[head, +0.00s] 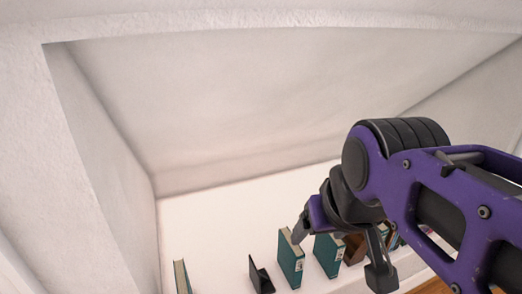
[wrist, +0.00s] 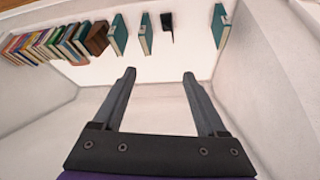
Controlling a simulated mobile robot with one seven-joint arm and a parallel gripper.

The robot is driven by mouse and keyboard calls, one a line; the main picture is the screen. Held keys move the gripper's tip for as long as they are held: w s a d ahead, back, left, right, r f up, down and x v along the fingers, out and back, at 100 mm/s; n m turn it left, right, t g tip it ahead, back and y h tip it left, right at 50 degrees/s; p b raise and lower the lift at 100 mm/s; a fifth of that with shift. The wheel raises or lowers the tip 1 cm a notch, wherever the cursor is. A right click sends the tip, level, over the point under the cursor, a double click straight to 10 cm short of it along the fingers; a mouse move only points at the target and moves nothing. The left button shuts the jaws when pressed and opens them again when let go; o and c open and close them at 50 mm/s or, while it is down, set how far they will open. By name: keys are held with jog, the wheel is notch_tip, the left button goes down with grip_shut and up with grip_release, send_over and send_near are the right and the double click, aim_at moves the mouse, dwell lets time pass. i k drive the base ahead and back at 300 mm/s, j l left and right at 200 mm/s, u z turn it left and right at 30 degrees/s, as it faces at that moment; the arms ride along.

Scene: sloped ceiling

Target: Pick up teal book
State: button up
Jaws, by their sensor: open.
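Three teal books stand upright and apart on a white ledge. In the head view one is at the far left (head: 181,277), one in the middle (head: 290,262) and one farther right (head: 328,256). The wrist view shows them in reverse order: far-left book (wrist: 220,25), middle book (wrist: 145,36), right book (wrist: 118,36). My gripper (wrist: 159,74) is open and empty, its fingers pointing toward the ledge. In the head view its fingers partly overlap the middle and right teal books. No contact is clear.
A small black stand (head: 260,277) sits between the far-left and middle teal books. A brown block (wrist: 96,38) stands beside the right teal book, followed by a tight row of coloured books (wrist: 45,45). White walls (head: 110,150) and a sloped ceiling (head: 250,90) enclose the ledge.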

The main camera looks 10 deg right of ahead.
aim_at(328, 251)
jog(key=l+u, duration=0.3)
jog(key=l, duration=0.5)
jog(key=l+u, duration=0.3)
jog(key=l, duration=0.5)
jog(key=k+l+u, duration=0.15)
jog(key=l+u, duration=0.15)
jog(key=l, duration=0.45)
jog(key=k+j, duration=0.1)
jog(key=k, duration=0.2)
jog(key=k+j+u, duration=0.1)
jog(key=k, duration=0.15)
jog(key=i+l, duration=0.5)
jog(key=l, duration=0.2)
